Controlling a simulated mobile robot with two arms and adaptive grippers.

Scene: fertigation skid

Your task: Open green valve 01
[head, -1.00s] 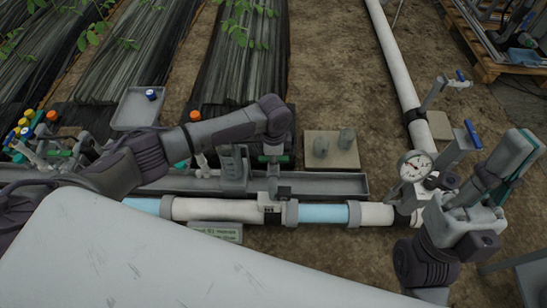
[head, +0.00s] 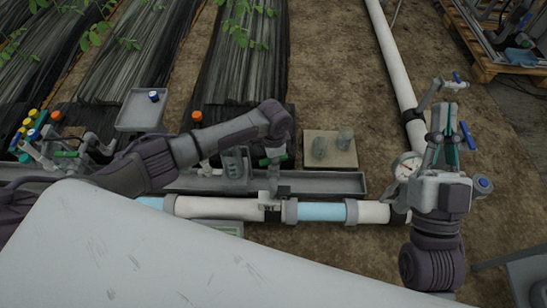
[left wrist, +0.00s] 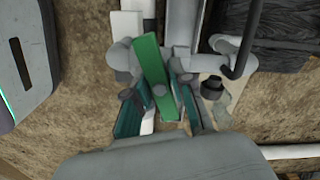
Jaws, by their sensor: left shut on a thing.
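The green valve handle (left wrist: 150,72) is a flat bar, slightly tilted, crossing the left wrist view's middle. My left gripper (left wrist: 160,92) is shut on it, with a teal-padded finger on either side. In the head view my left arm bends down at the manifold; a bit of the green handle (head: 267,161) shows there, tilted, and the rest is hidden by my wrist. No number is readable on the valve. My right gripper (head: 443,110) looks open and empty, pointing up the picture near the pressure gauge (head: 407,166).
A pale pipe (head: 330,211) with light-blue sections runs along the front. A grey tray (head: 143,110) with a blue-capped part and a square slab (head: 330,150) lie behind the channel. Colored valves (head: 35,130) crowd the left. Blue-handled valves (head: 468,136) stand at right.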

